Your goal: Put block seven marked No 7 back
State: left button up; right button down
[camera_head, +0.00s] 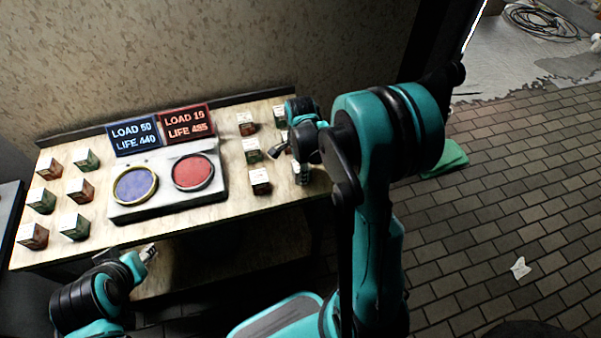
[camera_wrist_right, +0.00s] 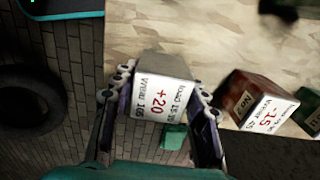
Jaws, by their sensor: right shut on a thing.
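My right gripper (camera_head: 293,162) is over the right end of the table. In the right wrist view the gripper (camera_wrist_right: 163,100) is shut on a block (camera_wrist_right: 160,97). The block has a white face reading "+20" in red with dark small print, and a plain grey-brown top. No number mark can be read on it, so I cannot tell if it is No 7. In the head view the held block is mostly hidden by the gripper. My left gripper (camera_head: 148,253) is low in front of the table's front edge; its jaw state is unclear.
On the table (camera_head: 225,205), more blocks stand near the right gripper, including a reddish "-15" block (camera_wrist_right: 258,98). Several blocks (camera_head: 75,226) stand at the left. A scale with blue (camera_head: 135,184) and red (camera_head: 192,172) pans sits between, below two signs (camera_head: 160,130).

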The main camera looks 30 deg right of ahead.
jog(key=shift+f, duration=0.15)
jog(key=shift+f, duration=0.1)
jog(key=c, duration=0.8)
grip_release()
jog(key=shift+f, duration=0.1)
jog(key=shift+r, duration=0.5)
notch_tip(320, 180, up, 11)
jog(key=p, duration=0.4)
jog(key=shift+r, duration=0.2)
jog(key=s+a+r+n+t, duration=0.2)
jog(key=s+a+n, duration=0.1)
jog(key=n, duration=0.4)
jog(key=s+a+r+n+t, duration=0.2)
jog(key=s+a+n, duration=0.2)
jog(key=n, duration=0.3)
jog(key=s+a+r+n+t, duration=0.3)
jog(key=s+n, duration=0.1)
jog(key=n, duration=0.2)
jog(key=shift+a+n, duration=0.2)
jog(key=shift+n, duration=0.2)
